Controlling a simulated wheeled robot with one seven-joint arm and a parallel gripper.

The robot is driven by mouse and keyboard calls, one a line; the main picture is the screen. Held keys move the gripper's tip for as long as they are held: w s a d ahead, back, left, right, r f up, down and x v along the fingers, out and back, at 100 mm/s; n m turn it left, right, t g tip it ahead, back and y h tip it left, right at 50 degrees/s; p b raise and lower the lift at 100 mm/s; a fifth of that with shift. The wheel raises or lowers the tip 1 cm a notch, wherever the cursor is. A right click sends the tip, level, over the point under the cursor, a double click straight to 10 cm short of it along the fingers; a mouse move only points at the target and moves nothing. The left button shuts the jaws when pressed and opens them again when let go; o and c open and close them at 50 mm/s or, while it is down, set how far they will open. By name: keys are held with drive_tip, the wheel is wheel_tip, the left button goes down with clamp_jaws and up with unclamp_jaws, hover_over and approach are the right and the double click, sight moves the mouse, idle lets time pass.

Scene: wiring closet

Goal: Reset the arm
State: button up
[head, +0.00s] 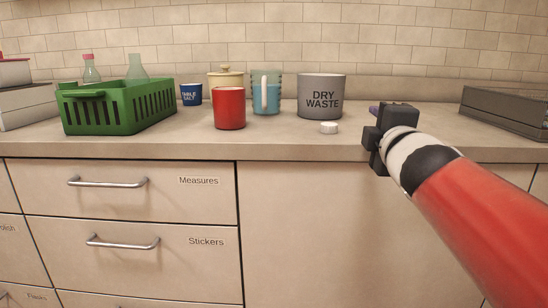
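My arm reaches in from the lower right, with a red link and a white and black wrist. My gripper (377,137) is black and sits at the counter's front edge, right of the grey "DRY WASTE" bin. It is seen from behind and the side, so I cannot tell whether its fingers are open or shut. A small purple thing (373,110) shows at the gripper's upper left. I cannot tell whether it is held or lies behind on the counter.
On the counter (270,144) stand a green basket (118,112), a blue "TABLE SALT" cup (191,95), a red cup (229,108), a lidded pot (226,76), a measuring jug (266,92), the grey bin (321,98) and a white lid (329,128). A dark tray (500,115) is at right.

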drive_tip(key=s+a+f+m+g+p, duration=0.1)
drive_tip(key=s+f+m+g, duration=0.5)
drive_tip(key=s+f, duration=0.6)
drive_tip(key=s+a+f+m+g+p, duration=0.1)
drive_tip(key=s+a+f+m+g, duration=0.1)
drive_tip(key=s+f+m+g, duration=0.5)
drive_tip(key=s+f+m, duration=0.4)
drive_tip(key=f, duration=0.4)
drive_tip(key=shift+s+a+f+m, duration=0.25)
drive_tip(key=shift+s+f+m, duration=0.05)
drive_tip(key=shift+s, duration=0.1)
